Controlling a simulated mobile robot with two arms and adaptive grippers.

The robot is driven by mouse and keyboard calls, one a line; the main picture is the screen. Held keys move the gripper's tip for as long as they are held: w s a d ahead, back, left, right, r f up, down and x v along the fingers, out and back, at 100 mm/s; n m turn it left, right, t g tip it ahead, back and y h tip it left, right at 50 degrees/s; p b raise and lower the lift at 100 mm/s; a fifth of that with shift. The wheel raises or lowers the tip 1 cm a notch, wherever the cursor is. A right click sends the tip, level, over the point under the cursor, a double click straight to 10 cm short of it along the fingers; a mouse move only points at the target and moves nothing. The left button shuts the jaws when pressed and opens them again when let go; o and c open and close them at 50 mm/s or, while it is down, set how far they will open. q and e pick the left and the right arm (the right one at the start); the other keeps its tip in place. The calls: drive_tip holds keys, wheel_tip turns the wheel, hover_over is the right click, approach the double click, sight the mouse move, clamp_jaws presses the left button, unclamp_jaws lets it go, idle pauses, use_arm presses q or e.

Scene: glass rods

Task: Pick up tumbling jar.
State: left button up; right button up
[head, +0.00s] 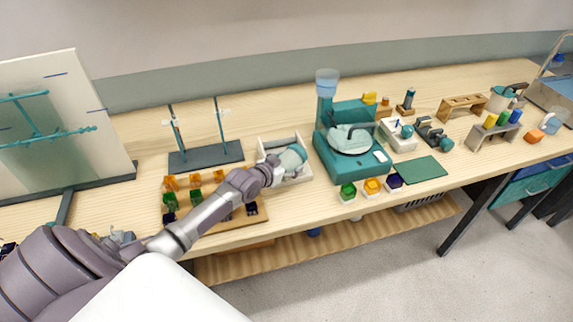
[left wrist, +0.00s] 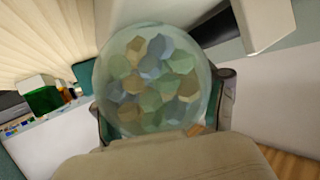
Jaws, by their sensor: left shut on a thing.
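The tumbling jar (head: 292,157) is a teal, rounded jar at the end of my left arm in the head view. In the left wrist view the jar (left wrist: 150,75) is a clear round body full of blue, green and tan stones. My left gripper (head: 277,169) is shut on it, with dark finger parts on both sides of the jar in the wrist view. The jar is in or just over a white stand (head: 267,144); I cannot tell whether it touches. My right gripper is not in view.
A teal machine (head: 323,148) with a clear cup on top stands close to the right. A dark base with two upright rods (head: 206,154) is behind left. A rack of orange and dark pieces (head: 238,215) lies below my arm. Small coloured jars (head: 372,188) line the front edge.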

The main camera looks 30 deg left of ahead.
sight(289, 153)
use_arm(q)
drive_tip(key=shift+w+r, duration=0.1)
drive_tip(key=shift+r, duration=0.45)
wheel_tip(289, 153, up, 3)
drive_tip(key=shift+f+b, duration=0.15)
drive_tip(key=shift+b, duration=0.25)
drive_tip(key=w+d+r+b, duration=0.1)
drive_tip(key=w+d+r, duration=0.1)
drive_tip(key=d, duration=0.3)
drive_tip(key=w+d+r+b, duration=0.1)
drive_tip(key=w+d+r, duration=0.1)
drive_tip(key=d+r, duration=0.3)
drive_tip(key=shift+w+d+r+b, duration=0.15)
drive_tip(key=shift+w+d+b, duration=0.1)
drive_tip(key=shift+d+b, duration=0.1)
